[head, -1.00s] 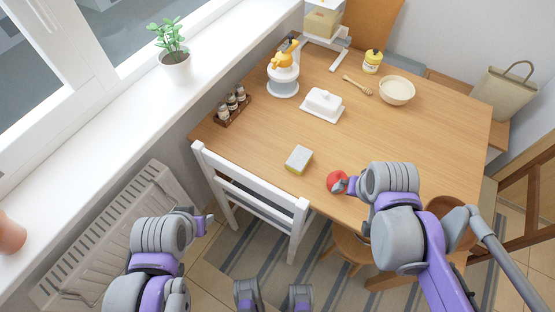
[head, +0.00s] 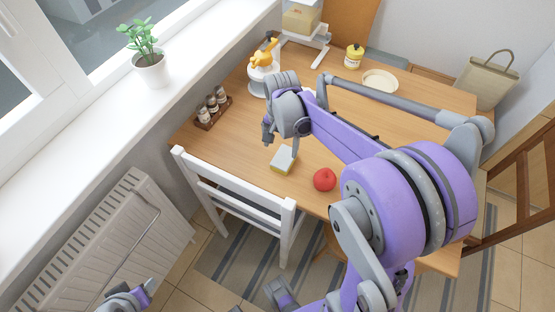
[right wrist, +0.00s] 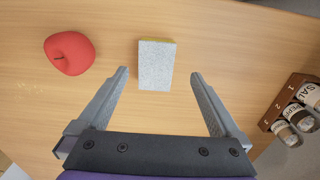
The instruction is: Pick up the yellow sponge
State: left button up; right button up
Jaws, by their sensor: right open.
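The yellow sponge (head: 283,159) lies on the wooden table near its front edge, left of a red apple (head: 324,180). In the right wrist view the sponge (right wrist: 156,65) shows a grey-white top face and a thin yellow strip at its far edge. My right gripper (right wrist: 160,82) is open, with the sponge just ahead of and between the lines of its two fingers, not touched by them. In the head view my right gripper (head: 268,132) hangs over the table, just left of and above the sponge. My left gripper (head: 146,292) is at the bottom left, its jaws unclear.
A spice rack (head: 213,112) stands at the table's left edge, near a white chair (head: 240,205). The apple (right wrist: 70,53) lies left of the sponge in the wrist view. A bowl (head: 380,80) and yellow jar (head: 354,57) stand farther back.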

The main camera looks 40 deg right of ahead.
aim_at(282, 161)
jog(key=f, duration=0.8)
jog(key=shift+s+d+f+b, duration=0.1)
jog(key=shift+s+b, duration=0.2)
jog(key=c, duration=1.4)
notch_tip(282, 161, up, 10)
jog(key=shift+r+p, duration=0.1)
jog(key=shift+p, duration=0.45)
jog(key=o, duration=0.8)
jog(key=c, duration=0.5)
jog(key=shift+d, duration=0.1)
jog(key=shift+c, duration=0.2)
